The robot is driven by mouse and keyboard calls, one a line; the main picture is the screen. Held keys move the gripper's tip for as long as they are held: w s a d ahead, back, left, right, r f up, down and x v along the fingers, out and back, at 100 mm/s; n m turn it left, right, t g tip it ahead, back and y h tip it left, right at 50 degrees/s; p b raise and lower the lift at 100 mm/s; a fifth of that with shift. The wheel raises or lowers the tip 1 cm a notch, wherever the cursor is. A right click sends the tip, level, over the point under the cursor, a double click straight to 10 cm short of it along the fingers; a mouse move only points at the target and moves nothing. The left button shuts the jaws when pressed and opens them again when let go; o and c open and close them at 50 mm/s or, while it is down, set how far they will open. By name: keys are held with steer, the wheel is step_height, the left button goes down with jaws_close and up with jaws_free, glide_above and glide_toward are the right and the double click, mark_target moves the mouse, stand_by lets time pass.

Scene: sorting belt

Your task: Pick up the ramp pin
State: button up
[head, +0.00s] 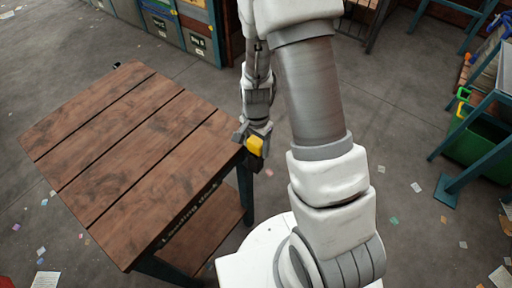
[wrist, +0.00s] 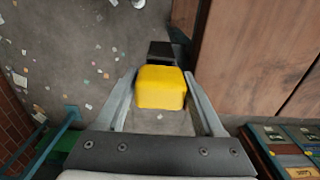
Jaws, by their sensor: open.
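A yellow block with rounded edges, which I take to be the ramp pin (wrist: 161,88), shows between the fingers of my gripper (wrist: 160,76) in the wrist view. A dark block (wrist: 165,52) shows just beyond it, near the table edge; I cannot tell whether they are joined. The gripper is open, with one finger on each side of the yellow block. Contact cannot be made out. In the head view the yellow block (head: 255,145) is at the right corner of the wooden table, with my gripper (head: 250,133) around it. Its lower part is hidden.
Bins (head: 195,40) stand behind. A green bin (head: 480,140) and blue frame are at right. Paper scraps litter the floor.

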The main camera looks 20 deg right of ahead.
steer(key=shift+f, duration=0.4)
jaws_close()
steer(key=shift+r, duration=0.2)
step_height(320, 180, up, 18)
steer(key=shift+f, duration=0.15)
stand_by(0.7)
